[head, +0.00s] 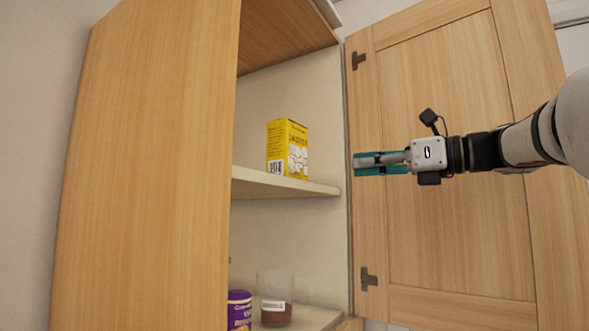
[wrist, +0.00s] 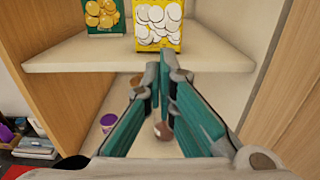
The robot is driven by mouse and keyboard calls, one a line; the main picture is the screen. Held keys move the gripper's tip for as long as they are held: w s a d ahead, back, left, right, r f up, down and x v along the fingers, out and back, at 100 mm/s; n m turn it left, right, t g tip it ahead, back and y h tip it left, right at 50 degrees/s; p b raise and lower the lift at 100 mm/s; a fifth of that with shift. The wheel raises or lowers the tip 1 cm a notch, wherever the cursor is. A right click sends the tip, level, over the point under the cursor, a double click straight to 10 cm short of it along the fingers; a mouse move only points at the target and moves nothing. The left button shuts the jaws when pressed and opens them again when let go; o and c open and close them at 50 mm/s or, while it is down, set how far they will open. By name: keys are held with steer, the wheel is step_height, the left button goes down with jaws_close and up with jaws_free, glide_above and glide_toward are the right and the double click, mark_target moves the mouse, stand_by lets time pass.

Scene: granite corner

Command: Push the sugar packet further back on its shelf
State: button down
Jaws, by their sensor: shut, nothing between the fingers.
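The yellow sugar packet (head: 288,148) stands upright on the middle shelf (head: 270,184) of the open cupboard, near the front edge in the head view. The wrist view shows its lower front (wrist: 158,27), with white round shapes printed on it; its top is cut off. My gripper (head: 358,164) is shut and empty, to the right of the packet in the head view and apart from it. In the wrist view its teal fingertips (wrist: 161,66) point toward the shelf edge, below the packet. The shelf shows there too (wrist: 80,52).
A green box (wrist: 103,16) with orange shapes stands left of the packet. Below are a purple tin (head: 239,308) and a clear jar with brown contents (head: 276,310). The shelf right of the packet is bare.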

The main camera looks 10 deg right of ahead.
mark_target(299, 170)
steer(key=p+x, duration=0.1)
steer(key=x, duration=1)
steer(key=shift+w+a+f+p, duration=0.1)
steer(key=shift+a+p, duration=0.1)
steer(key=shift+p, duration=0.1)
steer(key=p+x, duration=0.1)
steer(key=x, duration=0.5)
steer(key=shift+w+a, duration=0.25)
steer(key=shift+w, duration=0.05)
steer(key=shift+s, duration=0.1)
